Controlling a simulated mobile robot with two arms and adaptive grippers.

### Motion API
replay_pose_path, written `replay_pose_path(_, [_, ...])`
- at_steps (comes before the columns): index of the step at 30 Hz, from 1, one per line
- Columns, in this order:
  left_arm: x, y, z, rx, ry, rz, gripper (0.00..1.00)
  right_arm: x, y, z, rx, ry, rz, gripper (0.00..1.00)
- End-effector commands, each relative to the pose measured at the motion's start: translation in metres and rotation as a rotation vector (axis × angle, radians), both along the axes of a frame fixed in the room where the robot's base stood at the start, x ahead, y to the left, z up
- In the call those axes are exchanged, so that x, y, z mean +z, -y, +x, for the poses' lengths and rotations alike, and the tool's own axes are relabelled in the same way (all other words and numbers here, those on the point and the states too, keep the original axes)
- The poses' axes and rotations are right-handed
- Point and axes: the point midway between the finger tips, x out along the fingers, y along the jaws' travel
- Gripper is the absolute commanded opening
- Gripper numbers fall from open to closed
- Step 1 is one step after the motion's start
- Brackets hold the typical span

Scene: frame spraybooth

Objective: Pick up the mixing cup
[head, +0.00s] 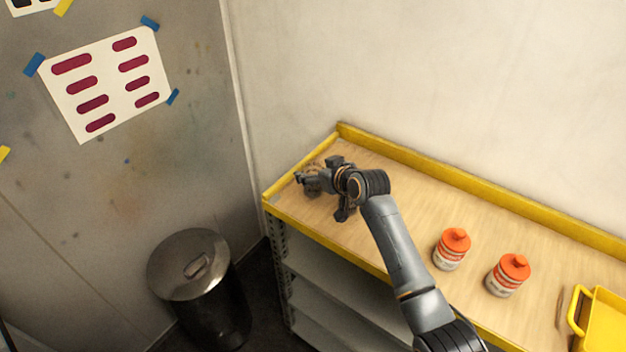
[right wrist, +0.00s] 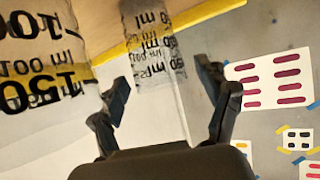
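A clear mixing cup with black millilitre markings (right wrist: 155,50) shows in the right wrist view, beyond and between my fingers. A second clear marked surface (right wrist: 40,70) fills the left of that view, much closer; I cannot tell whether it is another cup. My right gripper (right wrist: 170,95) is open, its two fingers apart with a gap on either side of the middle cup. In the head view my right gripper (head: 312,182) is low over the far left end of the shelf top and hides most of what is there. My left gripper is not in view.
Two orange-capped jars (head: 453,248) (head: 508,274) stand on the wooden shelf top (head: 420,190), right of my right arm. A yellow tray (head: 605,325) is at the right. A yellow lip edges the shelf. A lidded metal bin (head: 190,265) stands on the floor at left.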

Motion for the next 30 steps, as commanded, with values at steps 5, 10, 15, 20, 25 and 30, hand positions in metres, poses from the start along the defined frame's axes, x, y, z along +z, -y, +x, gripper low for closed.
replay_pose_path(5, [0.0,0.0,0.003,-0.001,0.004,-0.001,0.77,0.0,0.0,0.0,0.0,-0.001,-0.001,0.35])
replay_pose_path(10, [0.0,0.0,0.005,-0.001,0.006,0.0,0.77,0.0,0.0,0.0,0.0,-0.001,-0.001,0.35])
replay_pose_path(15, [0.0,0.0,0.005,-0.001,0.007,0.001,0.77,0.0,0.0,0.0,0.0,0.0,0.0,0.35])
replay_pose_path(20, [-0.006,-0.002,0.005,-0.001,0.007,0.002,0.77,0.007,0.0,0.001,0.0,0.003,0.0,0.35])
replay_pose_path(25, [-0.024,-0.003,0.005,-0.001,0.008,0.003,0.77,0.03,0.0,0.001,0.001,0.009,-0.001,0.35])
replay_pose_path(30, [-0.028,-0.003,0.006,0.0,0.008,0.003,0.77,0.061,0.008,-0.025,0.002,0.009,0.0,0.35])
